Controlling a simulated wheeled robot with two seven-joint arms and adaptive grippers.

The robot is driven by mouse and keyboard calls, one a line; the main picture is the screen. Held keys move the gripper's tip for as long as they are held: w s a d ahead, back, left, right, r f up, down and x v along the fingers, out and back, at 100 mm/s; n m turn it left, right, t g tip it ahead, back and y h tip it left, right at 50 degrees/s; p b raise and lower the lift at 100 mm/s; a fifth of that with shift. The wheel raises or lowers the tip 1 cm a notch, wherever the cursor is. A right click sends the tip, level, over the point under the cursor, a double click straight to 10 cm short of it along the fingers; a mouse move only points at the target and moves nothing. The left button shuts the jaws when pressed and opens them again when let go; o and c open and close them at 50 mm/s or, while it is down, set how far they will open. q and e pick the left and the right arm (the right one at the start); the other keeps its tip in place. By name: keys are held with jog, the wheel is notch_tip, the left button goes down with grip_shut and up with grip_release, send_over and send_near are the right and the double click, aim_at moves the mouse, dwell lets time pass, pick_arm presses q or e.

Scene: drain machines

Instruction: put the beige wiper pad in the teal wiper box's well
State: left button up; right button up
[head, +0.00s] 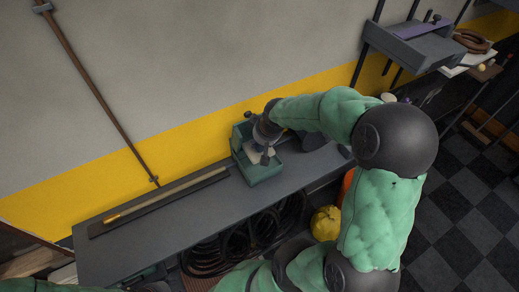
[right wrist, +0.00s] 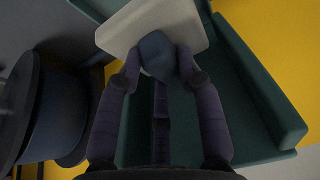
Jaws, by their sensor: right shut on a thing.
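The teal wiper box (head: 262,172) stands on the grey bench against the wall; its walls also show in the right wrist view (right wrist: 262,75). My right gripper (head: 266,158) is over the box, pointing down. In the right wrist view its fingers (right wrist: 157,65) are shut on the blue-grey knob of the beige wiper pad (right wrist: 178,17). The pad (head: 252,153) is at the box's opening and looks tilted in the wrist view. I cannot tell how deep it sits or whether it touches a wall. The well's floor is mostly hidden. My left gripper is not in view.
A dark round object (right wrist: 40,110) stands close beside the box in the wrist view. A long dark tray (head: 160,202) lies on the grey bench (head: 120,250) left of the box. A yellow object (head: 325,223) and black coils (head: 250,235) are below the bench.

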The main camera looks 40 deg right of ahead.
aim_at(259, 151)
jog(key=f, duration=0.6)
jog(key=shift+w+f, duration=0.3)
jog(key=shift+w+d+f, duration=0.15)
jog(key=shift+w+f, duration=0.05)
jog(key=shift+f, duration=0.05)
jog(key=shift+f, duration=0.15)
jog(key=o, duration=1)
jog(key=shift+o, duration=0.2)
